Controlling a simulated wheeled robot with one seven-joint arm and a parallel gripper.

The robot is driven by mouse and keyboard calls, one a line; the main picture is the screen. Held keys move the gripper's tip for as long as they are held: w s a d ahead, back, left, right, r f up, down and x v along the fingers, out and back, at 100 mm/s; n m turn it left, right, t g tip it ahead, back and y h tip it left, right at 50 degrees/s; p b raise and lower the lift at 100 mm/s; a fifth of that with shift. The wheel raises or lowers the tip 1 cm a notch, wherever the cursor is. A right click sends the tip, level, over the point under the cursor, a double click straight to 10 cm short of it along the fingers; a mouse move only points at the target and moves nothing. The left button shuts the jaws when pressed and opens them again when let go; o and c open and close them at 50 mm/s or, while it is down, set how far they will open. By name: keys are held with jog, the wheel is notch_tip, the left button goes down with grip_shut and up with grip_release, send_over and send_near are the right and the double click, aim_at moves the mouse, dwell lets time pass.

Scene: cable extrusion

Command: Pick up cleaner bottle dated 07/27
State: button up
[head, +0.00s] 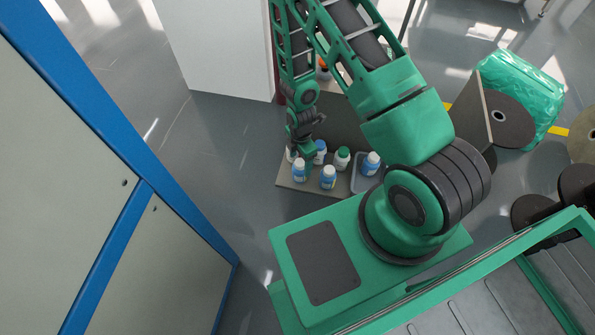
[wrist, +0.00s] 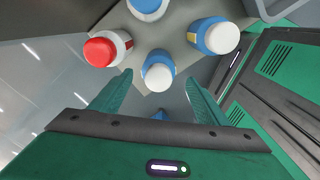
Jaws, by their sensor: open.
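Several small bottles stand on a grey-brown board (head: 318,191) in the head view. They include white-capped blue-and-white bottles (head: 328,178) and a green-capped white bottle (head: 342,159). My gripper (head: 303,157) is over the left part of this group. In the wrist view my gripper (wrist: 158,78) is open, with a white-capped blue bottle (wrist: 158,68) between and just beyond its fingertips. A red-capped bottle (wrist: 106,48) is to the left, another white-capped blue bottle (wrist: 216,36) to the right, and one more (wrist: 148,6) at the top edge. No date is readable.
A pale tray (head: 361,184) lies at the board's right side, by a white-capped blue bottle (head: 371,163). A white block (head: 220,50) stands behind, and a blue-framed cabinet (head: 80,150) fills the left. Open floor (head: 215,160) lies between cabinet and board.

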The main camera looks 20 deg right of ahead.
aim_at(299, 177)
jog(key=shift+w+f, duration=0.15)
jog(key=shift+f, duration=1.35)
jog(key=shift+w+f, duration=0.1)
jog(key=shift+f, duration=1.4)
jog(key=c, duration=1.3)
